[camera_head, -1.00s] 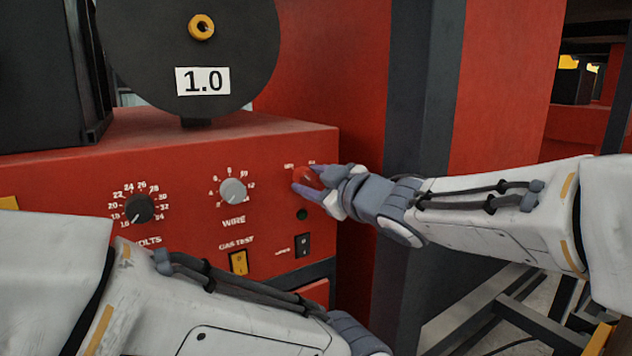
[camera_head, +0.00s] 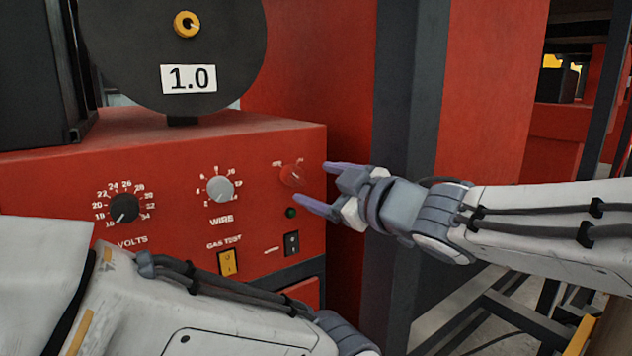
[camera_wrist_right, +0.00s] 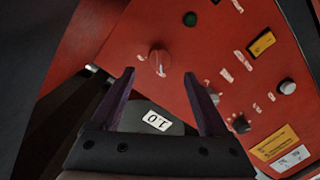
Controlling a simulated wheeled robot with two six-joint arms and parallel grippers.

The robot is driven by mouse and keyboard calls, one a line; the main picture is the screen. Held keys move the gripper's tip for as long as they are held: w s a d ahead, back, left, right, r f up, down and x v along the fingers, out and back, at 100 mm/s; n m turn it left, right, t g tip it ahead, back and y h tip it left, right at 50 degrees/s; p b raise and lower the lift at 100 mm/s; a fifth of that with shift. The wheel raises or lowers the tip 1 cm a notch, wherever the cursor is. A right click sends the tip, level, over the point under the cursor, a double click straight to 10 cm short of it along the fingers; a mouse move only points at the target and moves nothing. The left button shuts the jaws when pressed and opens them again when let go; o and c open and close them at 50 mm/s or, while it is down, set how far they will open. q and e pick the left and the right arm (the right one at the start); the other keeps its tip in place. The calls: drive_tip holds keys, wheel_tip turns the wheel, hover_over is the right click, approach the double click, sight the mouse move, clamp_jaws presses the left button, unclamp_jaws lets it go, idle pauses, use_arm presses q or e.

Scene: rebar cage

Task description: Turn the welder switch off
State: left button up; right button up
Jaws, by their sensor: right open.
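The welder switch is a round red knob (camera_head: 292,175) at the upper right of the red welder front panel (camera_head: 262,190). In the right wrist view the knob (camera_wrist_right: 159,61) lies beyond and between my fingertips. My right gripper (camera_head: 318,186) is open and empty just right of the knob, apart from it. Its two fingers also show open in the right wrist view (camera_wrist_right: 159,82). I cannot read the knob's position marks clearly. My left arm crosses the lower left of the head view; its gripper fingers are out of the picture.
The panel also holds a black volts dial (camera_head: 123,208), a grey wire dial (camera_head: 220,189), a green lamp (camera_head: 291,212), a yellow gas test switch (camera_head: 228,262) and a black rocker (camera_head: 292,244). A black spool (camera_head: 215,60) stands on top. A dark post (camera_head: 412,100) rises behind my right gripper.

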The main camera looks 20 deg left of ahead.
drive_tip(key=v, duration=0.3)
drive_tip(key=shift+s+d, duration=0.25)
drive_tip(key=shift+d, duration=0.05)
drive_tip(key=s+d+f+m+g+h, duration=0.15)
drive_tip(key=d+f+m+h, duration=0.3)
drive_tip(key=f, duration=0.45)
drive_tip(key=s+d+f+m+g+h, duration=0.1)
drive_tip(key=s+d+f+m+h, duration=0.2)
drive_tip(key=d+f+h, duration=0.45)
drive_tip(key=s+d+f+m+g, duration=0.1)
drive_tip(key=s+f+g, duration=0.3)
drive_tip(key=s, duration=0.5)
drive_tip(key=s+d+f+m+g, duration=0.1)
drive_tip(key=s+d+f+g, duration=0.3)
drive_tip(key=s+f, duration=0.4)
drive_tip(key=shift+s+f, duration=0.3)
drive_tip(key=shift+s, duration=0.35)
drive_tip(key=shift+m, duration=0.35)
